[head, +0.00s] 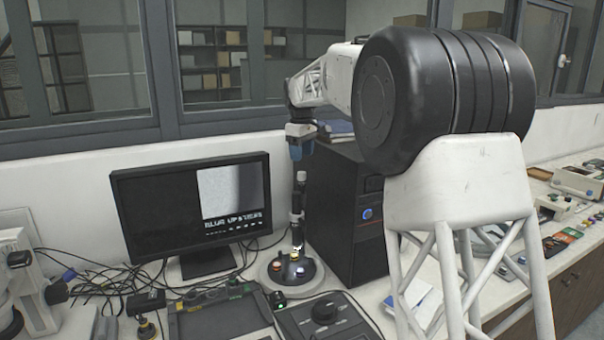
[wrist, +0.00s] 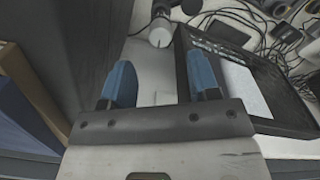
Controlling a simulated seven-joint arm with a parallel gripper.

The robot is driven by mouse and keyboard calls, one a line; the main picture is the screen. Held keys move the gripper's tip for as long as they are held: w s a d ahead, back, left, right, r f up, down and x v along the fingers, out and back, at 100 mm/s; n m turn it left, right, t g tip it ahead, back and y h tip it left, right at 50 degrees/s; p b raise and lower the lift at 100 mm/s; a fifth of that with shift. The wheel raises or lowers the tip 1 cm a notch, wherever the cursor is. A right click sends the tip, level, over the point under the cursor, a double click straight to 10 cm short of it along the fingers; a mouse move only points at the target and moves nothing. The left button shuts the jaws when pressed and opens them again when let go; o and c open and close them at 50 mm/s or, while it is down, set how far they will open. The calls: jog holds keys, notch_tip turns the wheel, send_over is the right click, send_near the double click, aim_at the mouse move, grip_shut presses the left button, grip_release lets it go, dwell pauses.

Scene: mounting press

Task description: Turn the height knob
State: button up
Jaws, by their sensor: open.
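A dark stand (head: 296,268) has a round base with several coloured knobs and a thin upright post with a pale cap (head: 301,176). A white-grey collar (head: 297,217) sits partway up the post. I cannot tell for sure which part is the height knob. My gripper (head: 301,153) has blue fingers, points down and is just above the cap, apart from it in the head view. In the wrist view, the fingers (wrist: 160,80) are open with nothing between them. A pale round part (wrist: 160,34), probably the cap, lies beyond the fingertips.
A black computer tower (head: 345,215) stands close right of the post. A flat dark device with a dial (head: 325,312) lies in front. A window and wall are behind.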

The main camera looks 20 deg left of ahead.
aim_at(302, 172)
jog(key=shift+w+f, duration=0.1)
jog(key=shift+f, duration=3.45)
jog(key=c, duration=0.9)
